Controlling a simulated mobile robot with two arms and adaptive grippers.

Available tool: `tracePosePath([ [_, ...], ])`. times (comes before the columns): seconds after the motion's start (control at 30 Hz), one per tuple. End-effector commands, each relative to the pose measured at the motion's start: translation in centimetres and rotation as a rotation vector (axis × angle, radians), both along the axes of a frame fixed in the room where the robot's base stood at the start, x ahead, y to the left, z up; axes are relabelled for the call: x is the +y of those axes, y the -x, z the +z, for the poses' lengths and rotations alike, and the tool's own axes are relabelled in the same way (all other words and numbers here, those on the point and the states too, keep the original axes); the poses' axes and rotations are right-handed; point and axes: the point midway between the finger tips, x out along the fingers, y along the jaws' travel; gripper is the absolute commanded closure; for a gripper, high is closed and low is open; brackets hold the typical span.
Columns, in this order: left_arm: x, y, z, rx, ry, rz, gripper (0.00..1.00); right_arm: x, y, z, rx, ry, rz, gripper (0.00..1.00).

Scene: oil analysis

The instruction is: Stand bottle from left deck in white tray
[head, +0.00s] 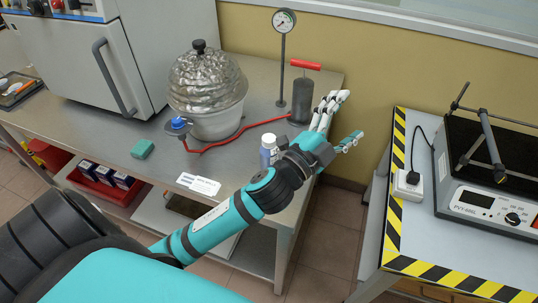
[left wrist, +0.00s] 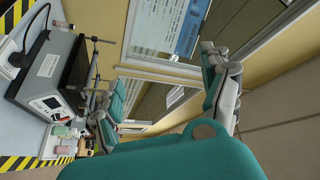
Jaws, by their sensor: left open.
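My right gripper is not in view.
A foil-domed pot (head: 208,90), red hose (head: 237,133), hand pump (head: 302,98) and gauge (head: 283,22) stand on the deck. A gap separates it from a striped table with a shaker (head: 490,190). Several small containers (left wrist: 62,130) show by the shaker in the wrist view.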

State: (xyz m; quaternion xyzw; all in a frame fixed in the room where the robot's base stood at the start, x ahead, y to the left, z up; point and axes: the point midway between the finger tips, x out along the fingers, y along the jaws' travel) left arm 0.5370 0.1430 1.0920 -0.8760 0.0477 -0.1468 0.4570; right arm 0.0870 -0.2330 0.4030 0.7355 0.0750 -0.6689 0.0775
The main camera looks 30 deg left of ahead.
Motion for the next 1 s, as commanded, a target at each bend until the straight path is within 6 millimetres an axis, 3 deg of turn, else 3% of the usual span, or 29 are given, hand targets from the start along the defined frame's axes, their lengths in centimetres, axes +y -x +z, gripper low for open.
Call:
tracePosePath([
  [0.03, -2.3, -0.4, 3.2, -0.159, -0.119, -0.086, 0.20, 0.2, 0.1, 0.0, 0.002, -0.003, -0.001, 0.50],
  [0.1, -5.9, 0.3, 6.3, -0.372, -0.303, -0.217, 0.20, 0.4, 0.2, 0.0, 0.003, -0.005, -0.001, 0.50],
  [0.2, -10.5, 2.1, 7.9, -0.636, -0.591, -0.417, 0.20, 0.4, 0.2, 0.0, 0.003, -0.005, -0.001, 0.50],
  [0.3, -13.2, 3.7, 6.1, -0.840, -0.908, -0.630, 0.20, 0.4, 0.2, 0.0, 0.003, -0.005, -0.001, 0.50],
  [0.4, -13.0, 4.2, 2.2, -0.962, -1.246, -0.857, 0.20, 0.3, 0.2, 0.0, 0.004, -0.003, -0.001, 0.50],
  [0.47, -11.1, 3.8, -0.4, -0.986, -1.454, -1.002, 0.20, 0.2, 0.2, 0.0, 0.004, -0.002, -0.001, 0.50],
  [0.57, -5.4, 2.2, -4.0, -0.929, -1.780, -1.246, 0.20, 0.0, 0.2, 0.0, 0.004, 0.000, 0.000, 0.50],
  [0.63, -0.2, 1.2, -5.1, -0.823, -1.972, -1.406, 0.20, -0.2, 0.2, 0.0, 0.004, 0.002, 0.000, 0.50],
  [0.7, 5.0, 0.4, -5.2, -0.683, -2.117, -1.546, 0.20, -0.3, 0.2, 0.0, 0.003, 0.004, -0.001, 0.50],
  [0.8, 11.2, 0.2, -4.3, -0.477, -2.243, -1.700, 0.20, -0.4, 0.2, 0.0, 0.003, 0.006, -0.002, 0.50],
  [0.9, 15.3, 0.4, -3.2, -0.317, -2.298, -1.795, 0.20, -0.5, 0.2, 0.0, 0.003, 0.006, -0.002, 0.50],
  [1.0, 17.2, 0.8, -2.7, -0.232, -2.315, -1.845, 0.20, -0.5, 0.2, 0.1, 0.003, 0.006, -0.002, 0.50],
])
